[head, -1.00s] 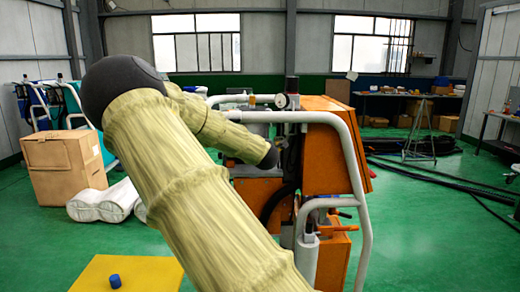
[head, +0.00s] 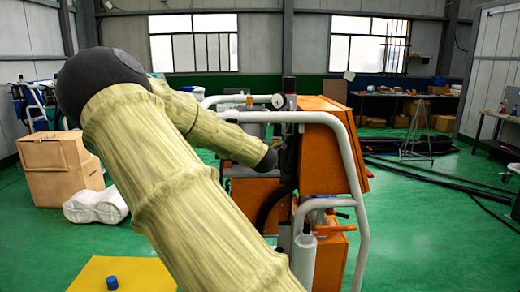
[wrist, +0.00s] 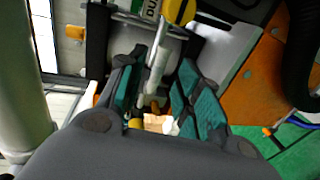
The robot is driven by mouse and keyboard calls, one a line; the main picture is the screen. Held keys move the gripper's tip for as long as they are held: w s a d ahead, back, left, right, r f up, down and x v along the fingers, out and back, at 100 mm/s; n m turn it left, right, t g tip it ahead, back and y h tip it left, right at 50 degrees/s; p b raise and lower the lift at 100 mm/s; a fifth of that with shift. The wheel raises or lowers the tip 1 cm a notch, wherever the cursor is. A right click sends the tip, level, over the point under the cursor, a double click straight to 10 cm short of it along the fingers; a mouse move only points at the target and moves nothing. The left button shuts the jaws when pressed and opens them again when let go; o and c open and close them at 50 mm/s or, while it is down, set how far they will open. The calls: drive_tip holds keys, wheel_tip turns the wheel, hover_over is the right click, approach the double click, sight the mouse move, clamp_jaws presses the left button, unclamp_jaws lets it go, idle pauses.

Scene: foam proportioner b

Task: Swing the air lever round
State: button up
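The orange foam machine (head: 330,150) with its white tube frame stands in front of me in the head view. My arm reaches across to its left side, and my gripper is hard to make out there against dark parts. In the wrist view my gripper (wrist: 160,68) has its two teal-padded fingers spread apart. A pale grey rod (wrist: 156,72), which may be the air lever, shows between the fingers. I cannot tell whether either finger touches it. A yellow knob-like part (wrist: 179,10) sits beyond the fingertips at the top.
A round gauge (head: 278,101) sits on top of the machine. A thick pale tube (wrist: 32,80) runs close along the left of the wrist view. A cardboard box (head: 60,165) and a yellow platform (head: 135,275) stand left. Black hoses (head: 440,180) lie on the green floor at right.

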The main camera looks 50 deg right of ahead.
drive_tip(key=v, duration=0.9)
idle(0.3)
